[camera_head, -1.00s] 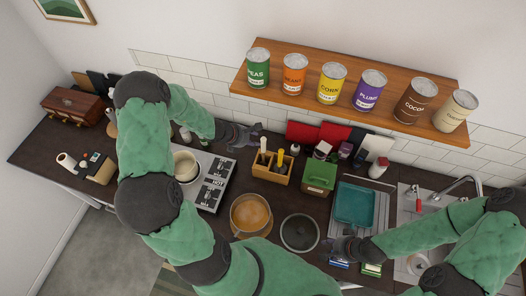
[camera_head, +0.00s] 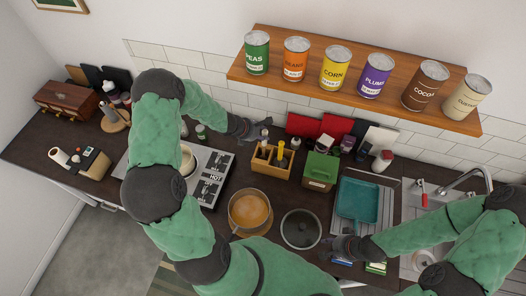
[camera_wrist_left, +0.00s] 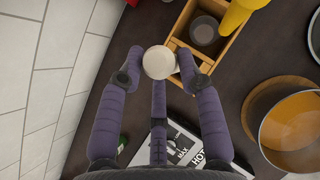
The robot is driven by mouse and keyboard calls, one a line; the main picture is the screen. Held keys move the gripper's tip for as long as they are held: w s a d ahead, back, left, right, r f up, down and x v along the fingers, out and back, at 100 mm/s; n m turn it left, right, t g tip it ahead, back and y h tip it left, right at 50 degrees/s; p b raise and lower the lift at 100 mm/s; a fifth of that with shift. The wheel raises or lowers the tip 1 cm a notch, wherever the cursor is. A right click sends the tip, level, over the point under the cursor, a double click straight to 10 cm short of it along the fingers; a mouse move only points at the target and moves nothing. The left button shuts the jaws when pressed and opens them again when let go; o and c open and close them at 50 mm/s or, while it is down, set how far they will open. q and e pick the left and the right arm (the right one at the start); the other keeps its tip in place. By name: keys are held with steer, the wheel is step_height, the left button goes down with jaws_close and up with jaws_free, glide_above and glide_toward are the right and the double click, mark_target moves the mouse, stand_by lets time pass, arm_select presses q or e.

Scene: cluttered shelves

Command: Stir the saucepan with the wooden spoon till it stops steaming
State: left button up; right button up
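A copper-coloured pan (camera_head: 234,212) with orange contents stands on the counter; it also shows in the left wrist view (camera_wrist_left: 262,128) on a round wooden board. I see no clear steam. A cream pot (camera_head: 188,158) is by the stove, partly hidden by my left arm. My left gripper (camera_head: 262,129) is at the wooden utensil caddy (camera_head: 262,167). In the left wrist view my fingers (camera_wrist_left: 160,70) are open on either side of a pale round top (camera_wrist_left: 158,62), possibly the spoon's end; I cannot tell.
A yellow-handled utensil (camera_head: 280,148) stands in the caddy. A shelf (camera_head: 300,82) with several cans is above.

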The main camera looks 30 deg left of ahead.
arm_select(q)
jaws_close()
step_height(320, 180, up, 9)
steer(key=p, duration=0.7)
stand_by(0.4)
